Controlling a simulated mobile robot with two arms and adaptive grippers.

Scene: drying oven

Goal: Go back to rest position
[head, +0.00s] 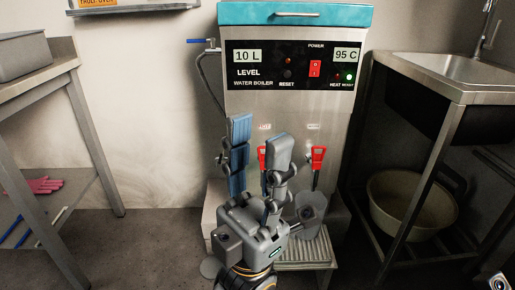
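My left gripper (259,132) points up in front of the water boiler (325,105). Its two fingers stand apart with nothing between them. The boiler has a teal lid (295,14), a black panel reading 10 L and 95 C, and two red-handled taps. The right tap (317,158) shows clearly; the left tap is partly hidden by a finger. A grey translucent jug (311,212) is just right of the gripper body, below the right tap, and is partly hidden. My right gripper is not in view.
A metal table (62,55) with a lower shelf holding pink gloves (42,186) stands at left. A sink bench (455,78) stands at right, with a beige basin (412,205) below. A slatted drip tray (303,253) sits under the taps. Open floor lies left of the boiler.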

